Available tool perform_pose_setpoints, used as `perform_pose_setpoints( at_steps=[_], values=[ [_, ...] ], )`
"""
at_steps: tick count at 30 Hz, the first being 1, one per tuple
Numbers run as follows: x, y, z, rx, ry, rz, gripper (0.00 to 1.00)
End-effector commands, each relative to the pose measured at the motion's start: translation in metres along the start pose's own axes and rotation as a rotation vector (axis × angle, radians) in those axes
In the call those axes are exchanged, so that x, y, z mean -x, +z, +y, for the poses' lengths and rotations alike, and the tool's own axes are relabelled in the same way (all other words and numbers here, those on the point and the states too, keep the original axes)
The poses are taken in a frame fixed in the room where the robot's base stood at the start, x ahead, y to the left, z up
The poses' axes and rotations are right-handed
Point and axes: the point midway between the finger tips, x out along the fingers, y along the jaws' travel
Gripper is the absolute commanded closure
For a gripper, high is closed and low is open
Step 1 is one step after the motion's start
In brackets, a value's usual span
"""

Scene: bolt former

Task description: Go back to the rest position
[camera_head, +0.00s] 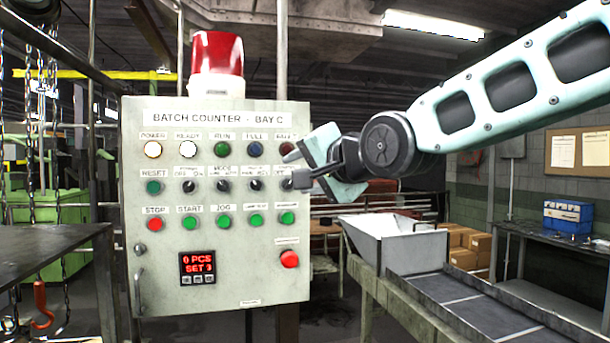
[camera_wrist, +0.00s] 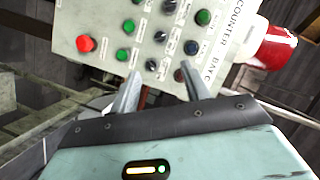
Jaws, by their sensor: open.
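My arm reaches in from the right in the head view, and my gripper (camera_head: 303,180) is in front of the right edge of a grey control panel (camera_head: 220,300) labelled "BATCH COUNTER - BAY C". In the wrist view my gripper (camera_wrist: 158,82) is open, with nothing between its two fingers. The panel (camera_wrist: 112,25) appears tilted beyond the fingertips. The fingers overlap the panel's right-hand column of controls in the head view; I cannot tell whether they touch it. The display (camera_head: 198,268) reads "0 PCS, SET 3". The POWER (camera_head: 152,149) and READY (camera_head: 187,149) lamps look lit.
A red beacon (camera_head: 217,62) stands on the panel. A white hopper (camera_head: 395,245) and a conveyor (camera_head: 480,305) lie below my arm. A dark table (camera_head: 50,243) is at the left. A bench (camera_head: 570,240) with a blue box (camera_head: 568,217) stands at the right.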

Motion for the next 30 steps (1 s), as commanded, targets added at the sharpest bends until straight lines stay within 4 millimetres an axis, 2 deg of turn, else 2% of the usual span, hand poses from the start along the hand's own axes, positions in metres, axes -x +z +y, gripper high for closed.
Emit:
perform_pose_setpoints(
  at_steps=[8, 11, 14, 17, 18, 20, 24, 27, 30],
  values=[
    [0.000, 0.000, 0.000, 0.000, 0.000, 0.000, 0.53],
    [0.002, 0.015, 0.018, 0.035, 0.043, -0.030, 0.53],
    [0.011, 0.045, 0.056, 0.118, 0.135, -0.100, 0.53],
    [0.029, 0.087, 0.109, 0.244, 0.256, -0.217, 0.53],
    [0.040, 0.104, 0.131, 0.298, 0.304, -0.273, 0.53],
    [0.057, 0.129, 0.163, 0.379, 0.370, -0.361, 0.53],
    [0.109, 0.182, 0.235, 0.558, 0.501, -0.593, 0.53],
    [0.152, 0.215, 0.281, 0.678, 0.570, -0.774, 0.53],
    [0.196, 0.241, 0.319, 0.775, 0.615, -0.948, 0.53]
  ],
)
